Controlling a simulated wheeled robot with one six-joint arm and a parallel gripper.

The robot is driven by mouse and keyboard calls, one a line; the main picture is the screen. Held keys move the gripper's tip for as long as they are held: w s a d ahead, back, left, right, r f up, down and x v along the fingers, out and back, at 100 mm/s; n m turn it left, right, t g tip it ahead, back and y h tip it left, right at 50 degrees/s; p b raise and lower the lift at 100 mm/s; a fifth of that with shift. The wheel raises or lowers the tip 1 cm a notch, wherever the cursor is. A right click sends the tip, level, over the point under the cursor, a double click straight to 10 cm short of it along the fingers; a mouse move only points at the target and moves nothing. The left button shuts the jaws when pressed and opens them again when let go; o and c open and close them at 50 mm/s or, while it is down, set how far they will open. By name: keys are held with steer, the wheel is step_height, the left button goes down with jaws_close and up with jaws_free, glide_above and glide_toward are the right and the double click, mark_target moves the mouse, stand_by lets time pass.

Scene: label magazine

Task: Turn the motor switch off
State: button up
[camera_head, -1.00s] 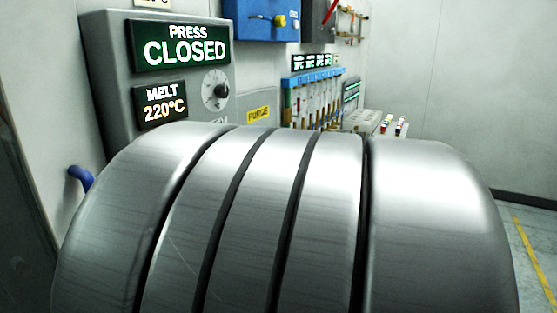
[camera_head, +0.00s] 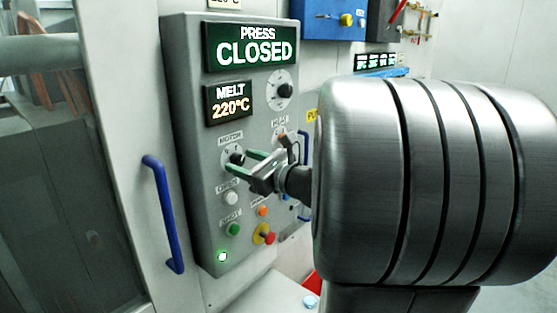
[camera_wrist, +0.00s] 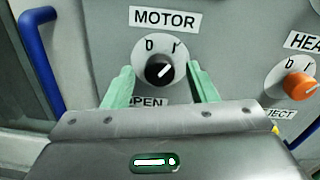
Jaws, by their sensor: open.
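The motor switch is a round black knob (camera_head: 236,158) on a pale dial, under a MOTOR label on the grey control panel. In the wrist view the knob (camera_wrist: 159,70) has a white line pointing up and right, toward the I mark; the 0 mark is at upper left. My gripper (camera_head: 244,163) is at the panel, in front of the switch. In the wrist view its two green fingers (camera_wrist: 161,76) are apart, one on each side of the knob. I see no finger closed on the knob. Whether the tips touch the dial is unclear.
An orange heater knob (camera_wrist: 299,86) lies to the right of the motor switch. Below are a white button (camera_head: 231,198), a green button (camera_head: 233,229) and a red stop button (camera_head: 265,236). A blue handle (camera_head: 163,214) stands left of the panel.

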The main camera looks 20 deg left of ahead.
steer(key=shift+a, duration=0.15)
steer(key=c, duration=1)
steer(key=shift+o, duration=0.2)
